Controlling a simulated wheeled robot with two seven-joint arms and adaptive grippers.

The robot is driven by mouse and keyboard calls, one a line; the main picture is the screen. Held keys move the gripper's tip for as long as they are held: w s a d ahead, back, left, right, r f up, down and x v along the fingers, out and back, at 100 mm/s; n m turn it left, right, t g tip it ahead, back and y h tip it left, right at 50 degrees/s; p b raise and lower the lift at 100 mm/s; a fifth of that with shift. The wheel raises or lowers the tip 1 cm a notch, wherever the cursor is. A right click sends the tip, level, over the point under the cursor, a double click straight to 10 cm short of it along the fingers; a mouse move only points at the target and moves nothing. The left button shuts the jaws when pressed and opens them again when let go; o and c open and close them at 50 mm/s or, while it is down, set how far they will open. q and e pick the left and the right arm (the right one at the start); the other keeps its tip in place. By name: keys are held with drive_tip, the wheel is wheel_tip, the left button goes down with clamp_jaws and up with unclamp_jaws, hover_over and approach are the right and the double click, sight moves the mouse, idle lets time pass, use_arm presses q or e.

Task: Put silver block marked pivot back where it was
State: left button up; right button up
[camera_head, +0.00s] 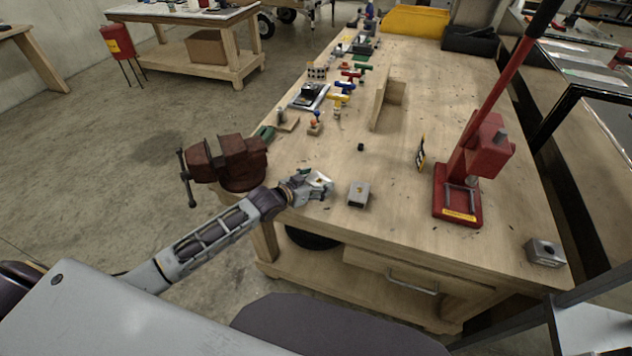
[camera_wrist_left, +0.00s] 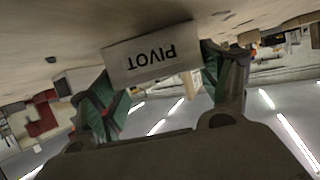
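The silver block marked PIVOT (camera_wrist_left: 152,54) sits between the fingers of my left gripper (camera_wrist_left: 165,85) in the left wrist view, its lettering upside down in that picture. The fingers, with green pads, meet its two ends. In the head view my left gripper (camera_head: 320,181) is over the near left part of the workbench, with a bright bit of the block (camera_head: 321,178) showing between the fingers. I cannot tell whether the block touches the bench top. My right gripper is not in view.
A red-brown vise (camera_head: 230,160) is to the left, a red press (camera_head: 470,170) to the right. A grey block (camera_head: 545,252) lies at the near right corner.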

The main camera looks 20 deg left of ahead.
use_arm(q)
drive_tip(key=shift+o, duration=1.4)
drive_tip(key=shift+r, duration=0.15)
drive_tip(key=shift+s, duration=0.1)
drive_tip(key=shift+v, duration=5.9)
drive_tip(key=shift+a, duration=0.1)
